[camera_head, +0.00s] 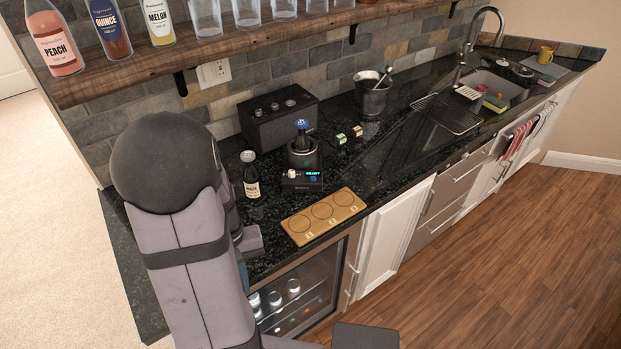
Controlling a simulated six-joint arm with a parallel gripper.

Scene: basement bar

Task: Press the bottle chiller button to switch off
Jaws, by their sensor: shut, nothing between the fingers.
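The bottle chiller (303,160) is a dark round unit on the black counter, with a blue-capped bottle (301,132) standing in it. Its dark control box (302,187) sits at its front. A lit cyan display (313,174) on the box appears to read "READY". A small blue spot, perhaps the button (313,179), shows below the display, and a pale knob is at the box's left. My arm fills the left foreground, left of the chiller.
A dark bottle with a white label (252,179) stands just left of the control box. A black appliance (279,115) is behind, and a metal ice bucket (372,96) and small cubes are to the right.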

